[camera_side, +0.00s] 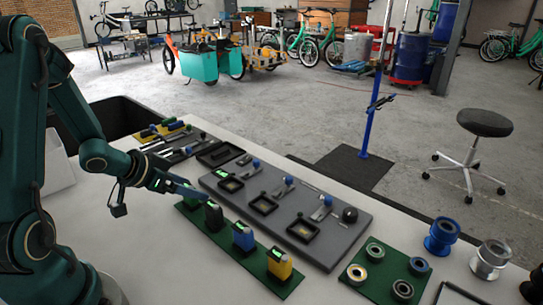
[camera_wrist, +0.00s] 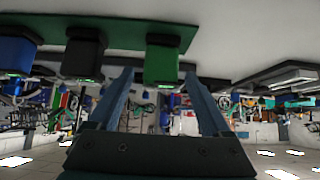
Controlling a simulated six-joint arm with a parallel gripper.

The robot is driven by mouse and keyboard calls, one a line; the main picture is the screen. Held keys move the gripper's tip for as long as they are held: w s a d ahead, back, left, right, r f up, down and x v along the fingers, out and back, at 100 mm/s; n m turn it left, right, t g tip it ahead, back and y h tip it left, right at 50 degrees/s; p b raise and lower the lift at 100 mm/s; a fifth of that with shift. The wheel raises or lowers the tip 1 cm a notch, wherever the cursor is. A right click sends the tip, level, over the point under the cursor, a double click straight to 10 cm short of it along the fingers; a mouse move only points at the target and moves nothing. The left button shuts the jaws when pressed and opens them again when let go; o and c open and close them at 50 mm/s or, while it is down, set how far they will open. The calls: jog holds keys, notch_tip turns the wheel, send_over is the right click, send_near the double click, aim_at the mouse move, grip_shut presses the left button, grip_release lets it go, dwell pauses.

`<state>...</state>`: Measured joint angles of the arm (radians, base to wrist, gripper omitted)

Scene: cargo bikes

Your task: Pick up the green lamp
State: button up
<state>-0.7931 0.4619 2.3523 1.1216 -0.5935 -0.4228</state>
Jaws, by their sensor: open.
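The green lamp (camera_wrist: 162,60) stands on a green mat (camera_wrist: 120,32); the wrist view shows it inverted, between my finger tips. In the side view the green lamp (camera_side: 190,202) is at the mat's far left end, partly hidden by my fingers. My gripper (camera_side: 200,191) is open, with its blue-grey fingers reaching toward the lamp. In the wrist view my gripper (camera_wrist: 157,74) has a finger on each side of the lamp; I cannot tell whether they touch it. The dark lamp (camera_side: 214,214), blue lamp (camera_side: 243,236) and yellow lamp (camera_side: 279,263) stand in a row beside it.
A grey board (camera_side: 330,240) with small trays and tools lies behind the lamp row. A second green mat (camera_side: 372,285) with several rings is at the right. Blue (camera_side: 442,236) and silver (camera_side: 490,258) hubs stand past it. A black bin (camera_side: 110,117) is behind my arm.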

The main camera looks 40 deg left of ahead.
jog(key=shift+x, duration=1.55)
grip_shut()
